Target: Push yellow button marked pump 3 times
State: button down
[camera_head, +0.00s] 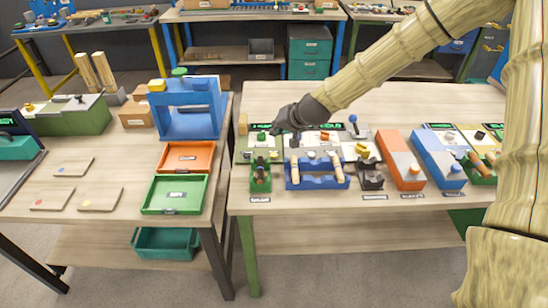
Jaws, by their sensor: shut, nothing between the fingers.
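My gripper (293,137) is dark and hangs over the back of the right workbench, fingers down, shut and empty. It is above the small control panels there, close to a green knob (261,136). I cannot tell whether it touches anything. A yellow control (362,150) sits on a pale panel to the right of my gripper. Another yellow piece (158,85) is on top of the blue press (187,112), and a small yellow one (29,107) is on the green machine at far left. The labels are too small to read, so I cannot tell which is marked pump.
A blue rack (317,182) with turned wood pieces stands in front of my gripper. Orange (401,168) and blue (438,167) machines stand right of it. Orange (187,157) and green (175,194) trays lie on the left bench. Bare bench top lies behind the panels.

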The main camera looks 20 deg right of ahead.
aim_at(276, 153)
jog(key=shift+f+b, duration=2.05)
jog(key=shift+f, duration=1.25)
jog(key=shift+f, duration=0.15)
jog(key=shift+f, duration=0.25)
jog(key=shift+f+b, duration=0.35)
jog(key=shift+b, duration=0.15)
jog(key=shift+r, duration=0.1)
jog(key=shift+r+p, duration=0.65)
jog(key=shift+r, duration=0.05)
jog(key=shift+r, duration=0.1)
jog(key=shift+r+p, duration=1.8)
jog(key=shift+r, duration=0.6)
